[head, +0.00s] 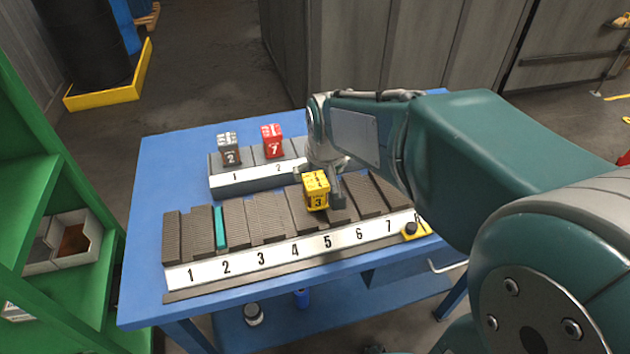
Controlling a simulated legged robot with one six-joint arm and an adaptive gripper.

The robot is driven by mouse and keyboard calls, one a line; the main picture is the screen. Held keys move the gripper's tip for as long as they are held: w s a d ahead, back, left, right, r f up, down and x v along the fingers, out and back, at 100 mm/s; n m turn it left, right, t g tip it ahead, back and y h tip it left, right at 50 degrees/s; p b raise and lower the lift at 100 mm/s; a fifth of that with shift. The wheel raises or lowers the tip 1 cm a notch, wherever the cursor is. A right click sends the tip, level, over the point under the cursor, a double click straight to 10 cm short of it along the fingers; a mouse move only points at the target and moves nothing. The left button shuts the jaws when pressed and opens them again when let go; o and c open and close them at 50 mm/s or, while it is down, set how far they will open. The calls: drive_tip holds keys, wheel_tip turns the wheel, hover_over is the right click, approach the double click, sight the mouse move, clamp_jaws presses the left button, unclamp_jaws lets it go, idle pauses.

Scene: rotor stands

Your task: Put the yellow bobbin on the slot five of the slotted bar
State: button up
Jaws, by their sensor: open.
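The yellow bobbin (316,192), marked 3, stands upright at the slotted bar (240,268), among the grey ribbed blocks behind label 5. It lines up with slot five; whether it is fully seated cannot be told. My gripper (322,180) is open at the bobbin, with one finger visible close to its right side. The other finger is partly hidden, and contact cannot be told. The bar's labels run from 1 at the left to the right end, where my arm partly covers them.
A second, shorter rack (225,181) behind holds a grey bobbin (229,150) and a red bobbin (272,141). A teal piece (220,228) sits in the bar near label 2. The blue table (150,280) has free room at left. A green shelf (60,240) stands beside it.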

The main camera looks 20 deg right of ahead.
drive_tip(key=s+r+t, duration=0.1)
drive_tip(key=s+r, duration=0.3)
drive_tip(key=s, duration=1.4)
drive_tip(key=shift+r, duration=0.2)
drive_tip(key=shift+s+d, duration=0.1)
